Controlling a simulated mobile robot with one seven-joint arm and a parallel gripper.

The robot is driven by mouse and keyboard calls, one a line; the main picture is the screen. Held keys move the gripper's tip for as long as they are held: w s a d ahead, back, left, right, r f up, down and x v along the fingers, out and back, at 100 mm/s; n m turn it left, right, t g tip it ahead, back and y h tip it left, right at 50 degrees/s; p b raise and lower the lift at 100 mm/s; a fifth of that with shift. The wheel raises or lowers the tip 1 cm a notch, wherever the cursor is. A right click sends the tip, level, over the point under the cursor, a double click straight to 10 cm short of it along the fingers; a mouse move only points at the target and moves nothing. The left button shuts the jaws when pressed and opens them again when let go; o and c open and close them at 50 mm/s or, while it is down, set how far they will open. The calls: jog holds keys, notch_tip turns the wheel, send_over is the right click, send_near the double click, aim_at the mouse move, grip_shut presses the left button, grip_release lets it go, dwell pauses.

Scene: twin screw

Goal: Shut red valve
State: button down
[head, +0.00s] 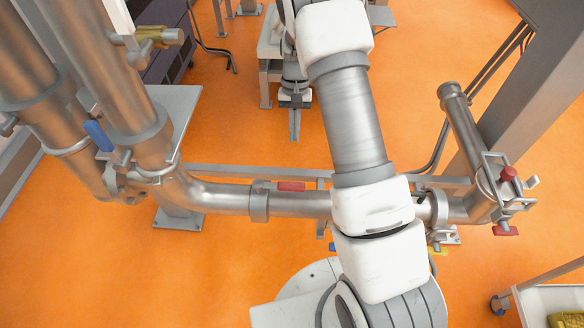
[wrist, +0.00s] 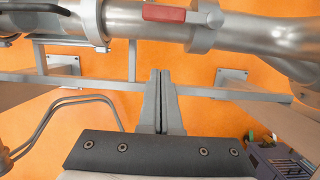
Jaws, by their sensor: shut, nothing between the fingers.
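A red valve handle (head: 291,186) lies lengthwise along the top of a horizontal metal pipe (head: 225,196) in the head view. It also shows at the top of the wrist view (wrist: 164,13), lying along the pipe there. My gripper (head: 294,137) is on the far side of the pipe, pointing back toward it. In the wrist view its fingers (wrist: 160,75) are together and empty, below the handle in the picture and apart from it.
Other red knobs (head: 508,173) sit on the right pipe assembly. A blue handle (head: 98,135) is on the thick left pipes. My arm crosses in front of the pipe's right part. A white bin (head: 537,301) stands lower right. Orange floor is open around the pipe.

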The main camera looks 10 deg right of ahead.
aim_at(279, 188)
jog(key=shift+s+a+f+p, duration=0.15)
jog(key=shift+s+a+f, duration=0.2)
jog(key=shift+s+f, duration=1)
jog(key=shift+s+a+f+p, duration=0.25)
jog(key=shift+s+f, duration=0.45)
jog(key=shift+f, duration=1.2)
jog(key=shift+s+a+f+p, duration=0.1)
jog(key=shift+s+a+f, duration=0.3)
jog(key=shift+s+f, duration=0.95)
jog(key=shift+w+f, duration=0.25)
jog(key=shift+w, duration=0.05)
jog(key=shift+s, duration=0.1)
jog(key=shift+s+m, duration=0.25)
jog(key=shift+m, duration=0.15)
